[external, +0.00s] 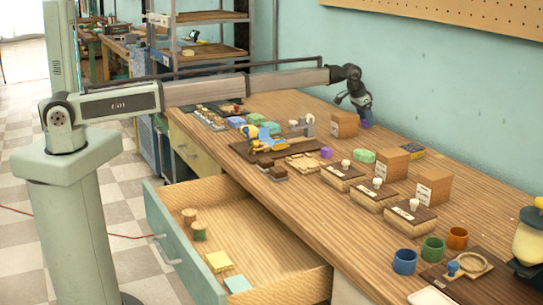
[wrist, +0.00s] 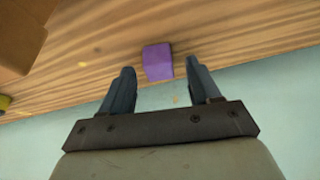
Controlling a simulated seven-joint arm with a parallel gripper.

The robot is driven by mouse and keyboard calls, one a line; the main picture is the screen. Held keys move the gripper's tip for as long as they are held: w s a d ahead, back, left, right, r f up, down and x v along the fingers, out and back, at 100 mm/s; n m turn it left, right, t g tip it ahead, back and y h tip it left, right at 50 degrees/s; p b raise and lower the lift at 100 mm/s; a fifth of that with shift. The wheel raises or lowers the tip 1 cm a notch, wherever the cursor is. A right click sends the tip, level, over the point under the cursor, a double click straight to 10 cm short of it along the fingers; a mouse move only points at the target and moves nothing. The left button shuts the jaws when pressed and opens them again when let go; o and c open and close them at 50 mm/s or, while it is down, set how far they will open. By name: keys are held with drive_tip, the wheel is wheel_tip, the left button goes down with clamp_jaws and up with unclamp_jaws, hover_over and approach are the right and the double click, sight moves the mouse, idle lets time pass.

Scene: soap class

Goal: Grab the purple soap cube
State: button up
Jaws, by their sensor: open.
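A purple soap cube (wrist: 157,62) shows in the wrist view on the wooden table, between and just beyond my open fingertips. My gripper (wrist: 160,70) has one finger to the left and one to the right of it, with a gap on both sides. In the external view my gripper (external: 362,108) points down at the far back edge of the table by the wall. A bit of purple (external: 366,123) shows at its fingertips. I cannot tell how high the fingertips are above the table.
Cardboard boxes stand close by: one (external: 345,124) just left of my gripper, others (external: 392,163) nearer the front. The teal wall (external: 450,100) is right behind. Wooden trays, colored soaps and cups (external: 404,262) fill the table. A drawer (external: 225,230) hangs open at the front.

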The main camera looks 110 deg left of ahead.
drive_tip(key=shift+w+f, duration=0.1)
drive_tip(key=shift+f, duration=0.1)
drive_tip(key=c, duration=1.1)
drive_tip(key=shift+r, duration=0.1)
